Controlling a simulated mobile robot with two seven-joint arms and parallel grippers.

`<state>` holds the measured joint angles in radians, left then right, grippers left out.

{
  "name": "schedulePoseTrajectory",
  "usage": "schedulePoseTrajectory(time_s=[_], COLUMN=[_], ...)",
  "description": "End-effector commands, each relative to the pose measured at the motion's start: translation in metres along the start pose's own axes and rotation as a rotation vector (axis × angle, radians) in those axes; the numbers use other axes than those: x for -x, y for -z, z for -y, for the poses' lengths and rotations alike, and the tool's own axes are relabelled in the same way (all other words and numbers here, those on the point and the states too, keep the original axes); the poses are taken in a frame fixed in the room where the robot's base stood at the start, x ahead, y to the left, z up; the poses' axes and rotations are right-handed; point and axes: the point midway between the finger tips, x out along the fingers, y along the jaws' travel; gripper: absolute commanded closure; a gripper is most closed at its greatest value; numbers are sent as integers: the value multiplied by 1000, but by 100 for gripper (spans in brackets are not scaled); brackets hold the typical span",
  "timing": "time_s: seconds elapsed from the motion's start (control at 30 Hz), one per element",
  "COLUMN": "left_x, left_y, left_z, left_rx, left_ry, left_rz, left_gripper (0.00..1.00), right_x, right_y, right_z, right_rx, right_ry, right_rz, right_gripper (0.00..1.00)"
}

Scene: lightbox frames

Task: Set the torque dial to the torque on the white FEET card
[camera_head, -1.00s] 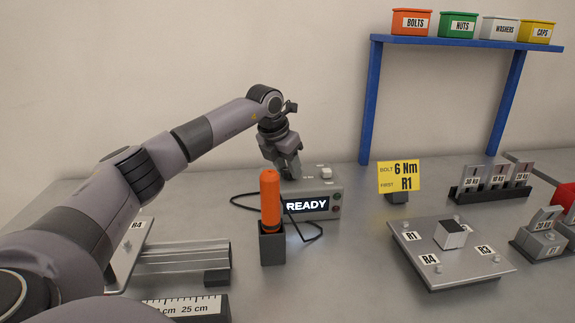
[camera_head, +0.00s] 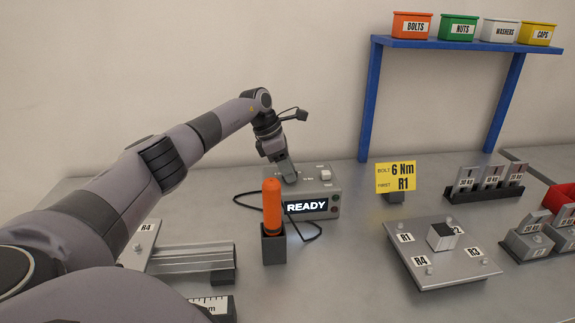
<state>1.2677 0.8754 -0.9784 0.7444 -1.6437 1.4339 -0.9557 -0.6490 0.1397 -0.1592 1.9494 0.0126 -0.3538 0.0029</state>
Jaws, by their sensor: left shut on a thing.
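A grey controller box (camera_head: 322,190) with a lit READY display (camera_head: 306,207) stands mid-table. My left gripper (camera_head: 289,179) reaches down to the left part of its top and is shut on the torque dial there. The dial is hidden by the gripper, and its setting cannot be read. No white FEET card can be made out. A yellow card (camera_head: 396,177) to the right reads BOLT 6 Nm, FIRST R1. My right gripper is not in view.
An orange-handled tool (camera_head: 272,207) stands in a dark holder before the box, with a black cable. A plate (camera_head: 447,268) labelled R1 to R4 lies right. Small weight-marked blocks (camera_head: 488,178) stand farther right. A blue shelf (camera_head: 455,43) holds labelled bins.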

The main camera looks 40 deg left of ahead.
Motion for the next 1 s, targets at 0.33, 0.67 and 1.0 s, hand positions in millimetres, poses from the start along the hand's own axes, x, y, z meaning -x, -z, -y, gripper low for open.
schedulePoseTrajectory(time_s=[0.33,0.67,1.0], left_x=[0,0,1], left_y=[-1,-1,-1], left_z=[-1,-2,-2], left_rx=[-144,-181,-182], left_ry=[57,71,71], left_rz=[2,2,1], left_gripper=[90,90,46], right_x=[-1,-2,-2], right_y=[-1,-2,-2], right_z=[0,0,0], right_rx=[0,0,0], right_ry=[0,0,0], right_rz=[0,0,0], right_gripper=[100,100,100])
